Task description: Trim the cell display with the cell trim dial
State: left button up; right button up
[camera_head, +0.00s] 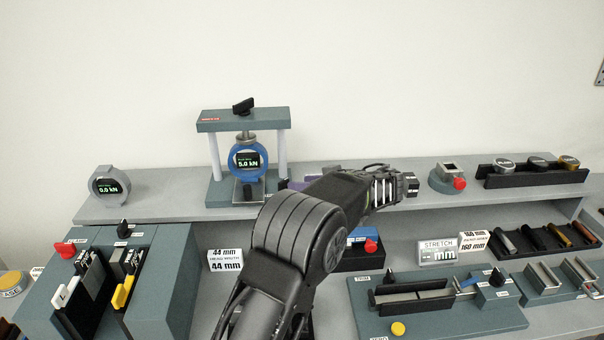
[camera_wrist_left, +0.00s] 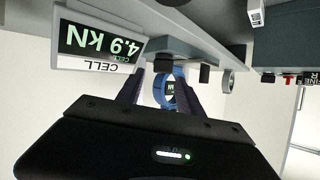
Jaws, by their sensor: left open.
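The cell display (camera_wrist_left: 100,40) is a white-framed panel, upside down in the left wrist view, reading 4.9 kN. I cannot pick it out surely in the head view, where my arm covers that part of the shelf. A small black knob (camera_wrist_left: 204,73) shows beyond the fingers in the wrist view; I cannot tell whether it is the cell trim dial. My left gripper (camera_wrist_left: 160,84) is open, its fingers apart with nothing held. A blue ring gauge shows in the gap, farther off. In the head view the gripper is mostly hidden behind my arm.
The blue ring gauge (camera_head: 247,160), reading 5.0 kN, hangs in a grey frame (camera_head: 243,122) on the shelf. A grey ring gauge (camera_head: 109,186) reading 0.0 kN stands at left. A stretch display (camera_head: 437,252) and a slide fixture (camera_head: 440,318) are at lower right.

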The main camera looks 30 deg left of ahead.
aim_at(285, 181)
pick_arm(q)
jog(key=shift+a+r+n, duration=0.1)
jog(key=shift+r+n, duration=0.1)
jog(key=shift+n, duration=0.3)
jog(key=shift+s+r+n, duration=0.2)
jog(key=shift+s+n, duration=0.1)
jog(key=shift+s, duration=0.15)
jog(key=shift+w+f, duration=0.15)
jog(key=shift+w, duration=0.05)
jog(key=shift+a, duration=0.45)
jog(key=p+x, duration=0.3)
jog(key=x, duration=0.3)
jog(key=shift+w+a+f, duration=0.1)
jog(key=shift+a+f, duration=0.25)
jog(key=shift+a, duration=0.05)
pick_arm(e)
jog(key=r, duration=0.3)
jog(key=shift+s+d, duration=0.1)
jog(key=shift+s, duration=0.3)
pick_arm(q)
jog(key=shift+c, duration=0.2)
grip_shut()
